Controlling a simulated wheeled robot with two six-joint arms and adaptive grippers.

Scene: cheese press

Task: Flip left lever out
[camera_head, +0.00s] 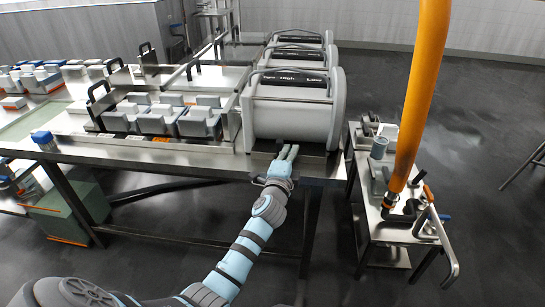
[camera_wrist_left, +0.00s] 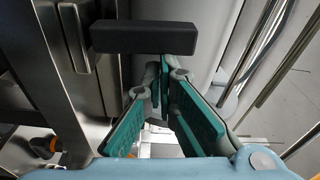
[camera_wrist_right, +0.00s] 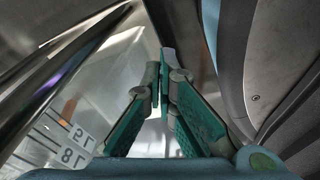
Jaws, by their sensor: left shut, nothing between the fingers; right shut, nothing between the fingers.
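The nearest cheese press (camera_head: 292,105) is a grey rounded housing at the table's right end, with a black bar handle on top. My left gripper (camera_head: 290,152) is low at the press's front, its fingers pointing toward it. In the left wrist view, the left gripper's green-padded fingers (camera_wrist_left: 164,72) are shut and empty. A black bar (camera_wrist_left: 143,37) crosses just beyond their tips; I cannot tell whether they touch or whether this is the left lever. My right gripper (camera_wrist_right: 161,70) is shut and empty in its wrist view; it does not show in the head view.
The steel table (camera_head: 190,158) carries several grey moulds (camera_head: 155,120) left of the press. More presses (camera_head: 298,55) stand behind. A steel cart (camera_head: 405,225) with an orange hose (camera_head: 418,95) stands at right. A scale plate (camera_wrist_right: 65,145) lies near my right gripper.

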